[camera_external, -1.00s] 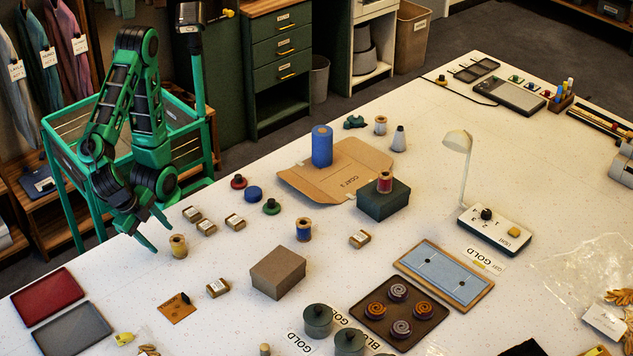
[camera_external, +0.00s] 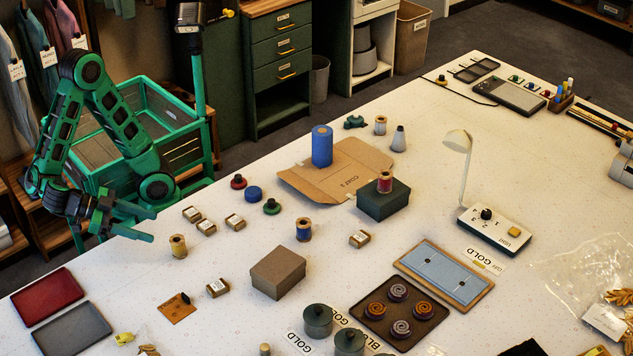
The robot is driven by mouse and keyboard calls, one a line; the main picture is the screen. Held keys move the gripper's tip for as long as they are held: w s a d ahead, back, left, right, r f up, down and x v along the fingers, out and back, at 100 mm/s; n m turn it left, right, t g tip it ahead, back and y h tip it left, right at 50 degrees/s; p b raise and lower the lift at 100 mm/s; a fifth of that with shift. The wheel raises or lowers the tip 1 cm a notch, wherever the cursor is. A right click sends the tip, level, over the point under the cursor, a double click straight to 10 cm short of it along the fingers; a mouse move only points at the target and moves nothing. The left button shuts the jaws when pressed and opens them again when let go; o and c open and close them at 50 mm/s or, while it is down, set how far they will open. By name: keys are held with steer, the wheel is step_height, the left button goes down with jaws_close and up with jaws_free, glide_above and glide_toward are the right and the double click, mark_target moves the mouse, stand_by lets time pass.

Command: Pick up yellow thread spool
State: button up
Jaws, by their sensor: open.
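The yellow thread spool (camera_external: 178,246) stands upright on the white table, near its left edge. My gripper (camera_external: 152,225) is open and empty, up and to the left of the spool, with its fingers pointing right. A gap shows between the fingers and the spool. A blue thread spool (camera_external: 303,229) stands farther right, and a red thread spool (camera_external: 385,182) stands on a dark green box (camera_external: 383,203).
Small labelled boxes (camera_external: 207,227) lie just right of the yellow spool. A brown box (camera_external: 278,272) and an orange card (camera_external: 180,307) are nearer the front. Red (camera_external: 47,296) and grey (camera_external: 72,328) trays lie at front left.

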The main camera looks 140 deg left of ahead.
steer(key=shift+r+t, duration=0.6)
steer(key=shift+r, duration=0.4)
glide_toward(173, 241)
steer(key=shift+w+a+f+n, duration=0.25)
steer(key=shift+w+a+n, duration=0.1)
steer(key=shift+n, duration=0.05)
steer(key=x, duration=0.5)
steer(key=shift+w+a, duration=0.1)
steer(key=shift+a, duration=0.05)
steer(key=shift+s+x, duration=0.25)
steer(key=shift+x, duration=2.4)
steer(key=shift+a+f, duration=0.15)
steer(key=shift+c, duration=0.7)
steer(key=c, duration=1)
